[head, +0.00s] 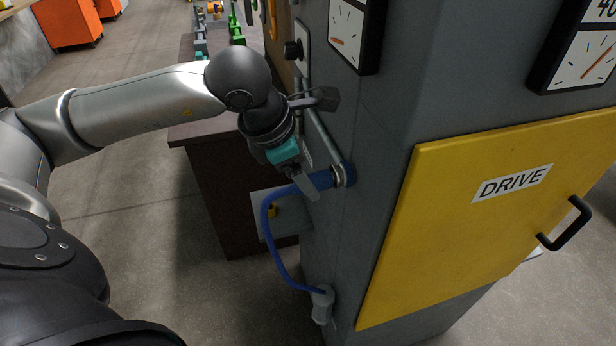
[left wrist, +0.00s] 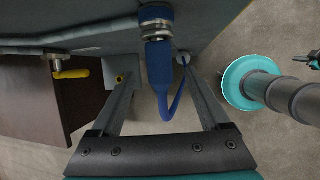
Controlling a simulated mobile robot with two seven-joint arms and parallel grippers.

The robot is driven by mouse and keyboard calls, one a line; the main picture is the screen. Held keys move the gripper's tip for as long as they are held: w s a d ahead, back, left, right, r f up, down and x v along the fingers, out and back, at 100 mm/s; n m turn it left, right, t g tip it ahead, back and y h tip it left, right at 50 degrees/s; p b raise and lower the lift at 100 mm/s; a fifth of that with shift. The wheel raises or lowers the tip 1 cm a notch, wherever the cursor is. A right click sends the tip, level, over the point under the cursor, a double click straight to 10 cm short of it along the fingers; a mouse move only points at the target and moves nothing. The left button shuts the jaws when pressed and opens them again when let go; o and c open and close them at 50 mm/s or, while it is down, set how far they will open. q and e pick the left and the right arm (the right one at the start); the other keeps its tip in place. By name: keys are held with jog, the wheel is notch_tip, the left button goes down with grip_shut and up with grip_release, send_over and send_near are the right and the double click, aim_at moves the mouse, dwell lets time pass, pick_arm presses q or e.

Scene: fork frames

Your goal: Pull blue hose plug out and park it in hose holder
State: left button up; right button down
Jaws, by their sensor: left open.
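The blue hose plug (head: 321,180) is seated in a metal socket (head: 344,174) on the side of the grey cabinet. It also shows in the left wrist view (left wrist: 160,66), under the metal collar. A blue hose (head: 268,232) loops down from it to a grey fitting (head: 322,304) low on the cabinet. My left gripper (head: 309,184) is at the plug. In the left wrist view its open fingers (left wrist: 160,88) stand either side of the plug, with gaps on both sides. I cannot clearly identify the hose holder. My right gripper is not in view.
The yellow DRIVE door (head: 470,220) with a black handle covers the cabinet's right face, gauges above. A dark knob (head: 327,98) juts out above the plug. A brown bench (head: 225,190) stands behind. A yellow lever (left wrist: 72,74) shows in the left wrist view. Floor at left is clear.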

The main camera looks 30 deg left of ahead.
pick_arm(q)
jog(key=shift+x, duration=1.2)
jog(key=shift+f, duration=0.1)
grip_shut()
jog(key=c, duration=0.7)
grip_release()
jog(key=shift+c, duration=0.2)
grip_shut()
jog(key=shift+w, duration=0.1)
